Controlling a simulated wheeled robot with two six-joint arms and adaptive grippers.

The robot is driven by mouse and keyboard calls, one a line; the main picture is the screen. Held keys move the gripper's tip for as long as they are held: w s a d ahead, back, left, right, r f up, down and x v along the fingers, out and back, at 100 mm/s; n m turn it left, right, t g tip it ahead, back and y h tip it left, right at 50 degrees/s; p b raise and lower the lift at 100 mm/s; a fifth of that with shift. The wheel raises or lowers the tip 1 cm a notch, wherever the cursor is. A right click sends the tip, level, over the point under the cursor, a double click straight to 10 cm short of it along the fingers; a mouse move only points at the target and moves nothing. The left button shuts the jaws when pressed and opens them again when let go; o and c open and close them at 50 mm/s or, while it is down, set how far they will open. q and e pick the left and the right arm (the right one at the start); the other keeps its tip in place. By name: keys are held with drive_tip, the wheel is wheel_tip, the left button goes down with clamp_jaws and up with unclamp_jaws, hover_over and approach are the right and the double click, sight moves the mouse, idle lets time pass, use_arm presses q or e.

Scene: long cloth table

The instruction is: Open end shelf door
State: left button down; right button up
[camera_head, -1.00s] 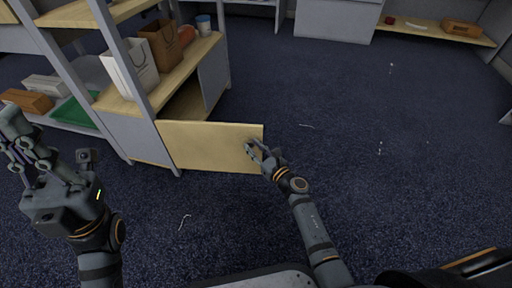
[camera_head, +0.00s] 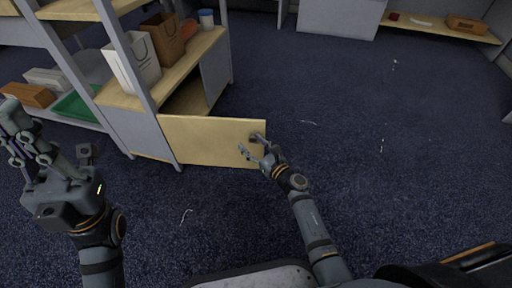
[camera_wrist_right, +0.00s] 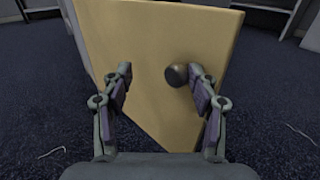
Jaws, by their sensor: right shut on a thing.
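The end shelf door (camera_head: 205,141) is a pale wooden panel. It stands swung out from the low cabinet at the end of the shelf (camera_head: 137,133), and its inside compartment (camera_head: 190,101) shows. My right gripper (camera_head: 251,143) is at the outer end of the door, and its fingers are spread apart. In the right wrist view the dark round knob (camera_wrist_right: 177,75) lies close to the right finger, well apart from the left one. Whether that finger touches it I cannot tell. My left gripper (camera_head: 17,135) is raised at the left, away from the door, its jaw gap unclear.
Bags (camera_head: 133,62) and a jar (camera_head: 206,19) stand on the wooden shelf above the cabinet. A green tray (camera_head: 77,105) and boxes lie on the lower shelf at left. Dark carpet (camera_head: 370,150) to the right of the door is clear apart from small white scraps.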

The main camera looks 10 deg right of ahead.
drive_tip(key=v, duration=1.1)
drive_tip(key=shift+s, duration=0.35)
drive_tip(key=shift+d, duration=0.2)
